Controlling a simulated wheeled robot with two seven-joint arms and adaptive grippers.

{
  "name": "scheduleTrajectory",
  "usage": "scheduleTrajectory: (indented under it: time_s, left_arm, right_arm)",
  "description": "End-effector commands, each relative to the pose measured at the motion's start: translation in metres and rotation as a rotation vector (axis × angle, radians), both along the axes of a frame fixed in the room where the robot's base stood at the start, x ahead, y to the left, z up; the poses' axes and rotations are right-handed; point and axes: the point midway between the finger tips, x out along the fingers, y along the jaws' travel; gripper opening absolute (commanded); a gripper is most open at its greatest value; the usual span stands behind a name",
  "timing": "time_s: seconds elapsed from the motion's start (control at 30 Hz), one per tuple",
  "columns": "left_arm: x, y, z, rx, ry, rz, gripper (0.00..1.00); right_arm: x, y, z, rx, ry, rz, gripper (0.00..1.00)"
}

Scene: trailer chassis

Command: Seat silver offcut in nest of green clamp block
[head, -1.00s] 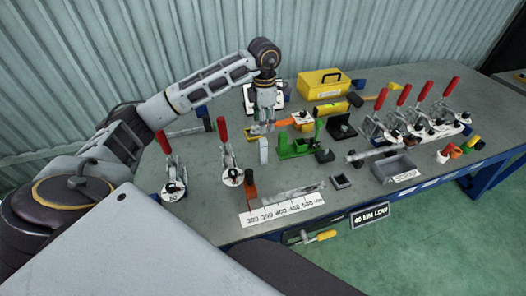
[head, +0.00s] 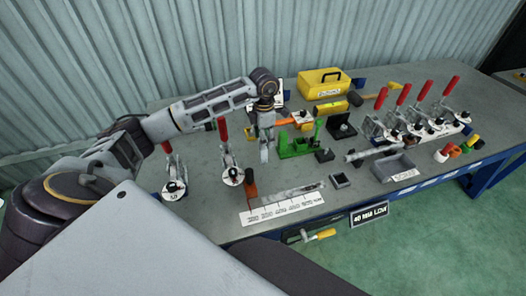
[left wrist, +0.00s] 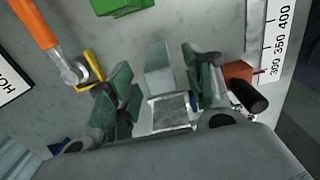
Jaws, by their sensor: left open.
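The silver offcut (head: 264,156) stands upright on the bench, left of the green clamp block (head: 297,148). In the left wrist view the offcut (left wrist: 167,112) shows as a plain grey block between the two green-padded fingers. My left gripper (head: 265,146) points down at the offcut and hides its upper part in the head view. In the left wrist view my left gripper (left wrist: 161,80) is open, a finger on each side of the offcut, with gaps visible. The clamp block (left wrist: 122,4) shows only partly at that view's top edge. My right gripper is not in view.
Red-handled toggle clamps (head: 229,160) stand left of the offcut. An orange-handled hammer (left wrist: 38,25) lies behind it. A ruler strip (head: 282,209) lies in front. A grey bin (head: 394,167) and more toggle clamps stand right.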

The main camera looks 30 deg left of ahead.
Motion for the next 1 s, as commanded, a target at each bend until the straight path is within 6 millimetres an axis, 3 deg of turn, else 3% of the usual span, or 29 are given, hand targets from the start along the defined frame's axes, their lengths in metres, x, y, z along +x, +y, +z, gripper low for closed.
scheduleTrajectory:
  time_s: [0.47, 0.8, 1.0]
  left_arm:
    - [0.000, 0.000, -0.004, 0.000, 0.001, 0.000, 0.52]
    - [-0.003, 0.002, -0.033, -0.001, 0.003, -0.001, 0.52]
    - [-0.002, 0.002, -0.050, -0.001, 0.002, 0.001, 0.52]
  right_arm:
    - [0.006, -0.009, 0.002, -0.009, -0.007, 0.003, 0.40]
    - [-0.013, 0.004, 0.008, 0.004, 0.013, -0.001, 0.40]
    - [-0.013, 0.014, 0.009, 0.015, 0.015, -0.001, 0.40]
